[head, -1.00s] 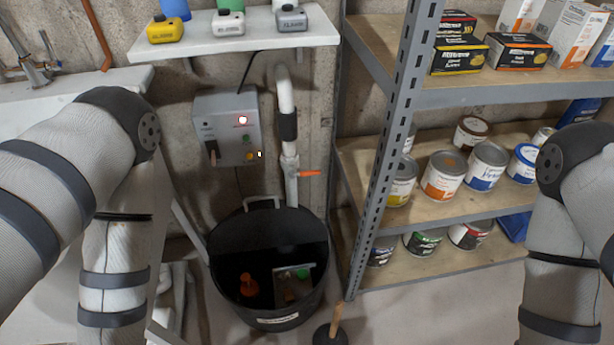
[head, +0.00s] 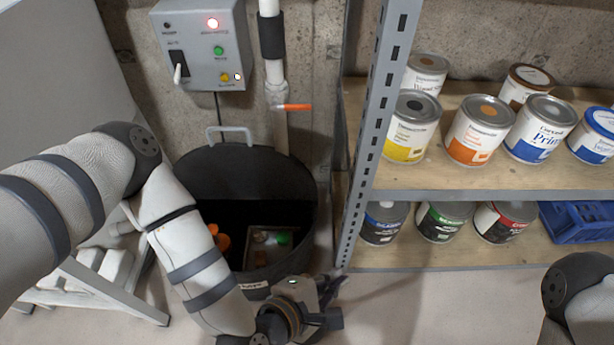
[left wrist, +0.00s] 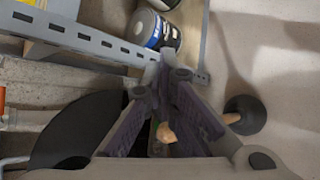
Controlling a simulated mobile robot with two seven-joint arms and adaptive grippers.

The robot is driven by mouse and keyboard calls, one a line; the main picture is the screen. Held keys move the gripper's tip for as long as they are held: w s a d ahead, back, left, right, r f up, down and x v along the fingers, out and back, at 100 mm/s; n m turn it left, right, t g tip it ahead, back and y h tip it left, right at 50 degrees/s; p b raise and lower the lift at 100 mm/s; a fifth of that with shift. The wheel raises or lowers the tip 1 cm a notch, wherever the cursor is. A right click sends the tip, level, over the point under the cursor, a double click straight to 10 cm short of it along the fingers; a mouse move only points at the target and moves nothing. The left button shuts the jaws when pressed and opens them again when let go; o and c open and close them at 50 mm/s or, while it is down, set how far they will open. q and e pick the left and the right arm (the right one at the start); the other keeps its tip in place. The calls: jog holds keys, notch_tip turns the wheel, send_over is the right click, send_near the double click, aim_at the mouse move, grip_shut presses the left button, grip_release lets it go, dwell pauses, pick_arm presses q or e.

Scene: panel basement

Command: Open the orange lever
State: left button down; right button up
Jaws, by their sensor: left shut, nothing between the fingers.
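The orange lever (head: 294,107) sticks out sideways to the right from a valve on the white vertical pipe (head: 272,85), above the black bin. In the left wrist view a bit of the orange lever (left wrist: 2,100) shows at the left edge. My left gripper (head: 332,290) is low in front of the bin, well below the lever and apart from it. In the left wrist view the fingers of the left gripper (left wrist: 168,72) come together at the tips, with nothing held. My right arm shows at the lower right, but its gripper is out of view.
The black bin (head: 190,165) stands under the pipe with a pump-like unit inside. A grey control box (head: 205,45) hangs left of the pipe. A metal shelf (head: 480,196) with paint cans is at the right. A plunger (left wrist: 245,115) stands on the floor.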

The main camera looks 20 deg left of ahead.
aim_at(292, 107)
pick_arm(q)
jog(key=w+a+n+t+y+b, duration=0.2)
jog(key=w+a+n+t+b, duration=0.1)
jog(key=w+n, duration=0.3)
jog(key=w+a+n+t+y+b, duration=0.2)
jog(key=w+n+t+b, duration=0.15)
jog(key=w, duration=0.35)
jog(key=w+a+r+n+y+b, duration=0.2)
jog(key=w+a+n, duration=0.3)
jog(key=w, duration=0.3)
jog(key=w+a+r+n+t+y+b, duration=0.1)
jog(key=w+a+r+n+y+b, duration=0.2)
jog(key=w, duration=0.6)
jog(key=a+r+n+y, duration=0.1)
jog(key=a+r, duration=0.1)
jog(key=a, duration=0.1)
jog(key=shift+n+b, duration=0.3)
jog(key=shift+n, duration=0.05)
pick_arm(e)
jog(key=s+f+g, duration=0.2)
jog(key=s+f, duration=0.2)
jog(key=f, duration=0.7)
jog(key=shift+s+f, duration=0.15)
jog(key=shift+f, duration=0.25)
